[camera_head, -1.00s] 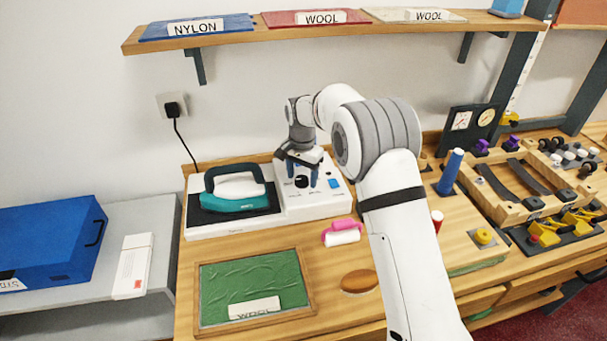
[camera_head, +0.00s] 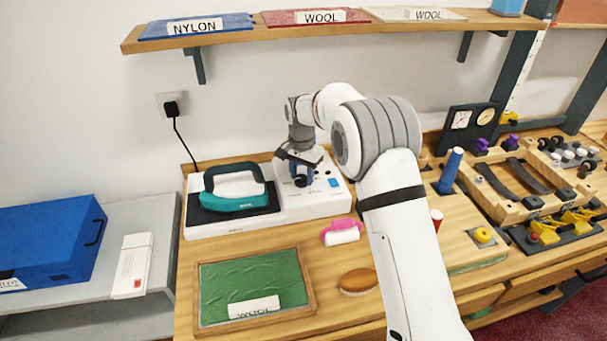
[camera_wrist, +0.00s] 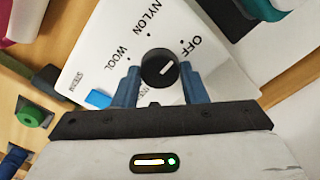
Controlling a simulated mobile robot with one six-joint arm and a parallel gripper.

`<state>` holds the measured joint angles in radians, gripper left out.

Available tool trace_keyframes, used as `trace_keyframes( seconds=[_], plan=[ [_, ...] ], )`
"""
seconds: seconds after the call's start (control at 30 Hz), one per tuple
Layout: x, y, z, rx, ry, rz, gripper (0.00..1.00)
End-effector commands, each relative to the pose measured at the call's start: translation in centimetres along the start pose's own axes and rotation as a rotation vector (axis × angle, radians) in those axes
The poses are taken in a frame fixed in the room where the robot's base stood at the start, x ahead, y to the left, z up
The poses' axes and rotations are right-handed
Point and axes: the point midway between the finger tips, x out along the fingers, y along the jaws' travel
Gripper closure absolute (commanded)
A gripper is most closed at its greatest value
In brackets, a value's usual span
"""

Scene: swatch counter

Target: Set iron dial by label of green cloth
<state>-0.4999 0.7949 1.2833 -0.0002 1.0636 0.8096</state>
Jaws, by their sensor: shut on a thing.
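The iron's white control box (camera_head: 318,203) has a black dial (camera_wrist: 159,68) with a white mark. In the wrist view the mark points right and slightly up, roughly towards OFF. NYLON and WOOL are also printed around it; another word is partly hidden by a finger. My gripper (camera_head: 302,180) is down at the box, its blue fingers shut on the dial from both sides; it also shows in the wrist view (camera_wrist: 160,90). The green cloth (camera_head: 254,280) lies in a wooden frame at the front. Its white label (camera_head: 253,307) is hard to read now; earlier it appeared to read WOOL.
The teal iron (camera_head: 235,190) rests left of the control box. Swatches labelled NYLON and WOOL are on the shelf (camera_head: 350,33) above. A blue thread spool (camera_head: 449,172) stands to the right.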

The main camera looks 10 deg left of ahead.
Motion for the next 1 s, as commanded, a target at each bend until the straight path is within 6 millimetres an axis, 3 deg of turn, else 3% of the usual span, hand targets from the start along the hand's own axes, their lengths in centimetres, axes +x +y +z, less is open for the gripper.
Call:
trace_keyframes(
  seconds=[0.27,1.0],
  plan=[
    [0.07,-0.09,0.03,-0.150,0.000,0.000,0.84],
    [0.08,-0.10,0.05,-0.843,0.000,0.000,0.84]
  ],
)
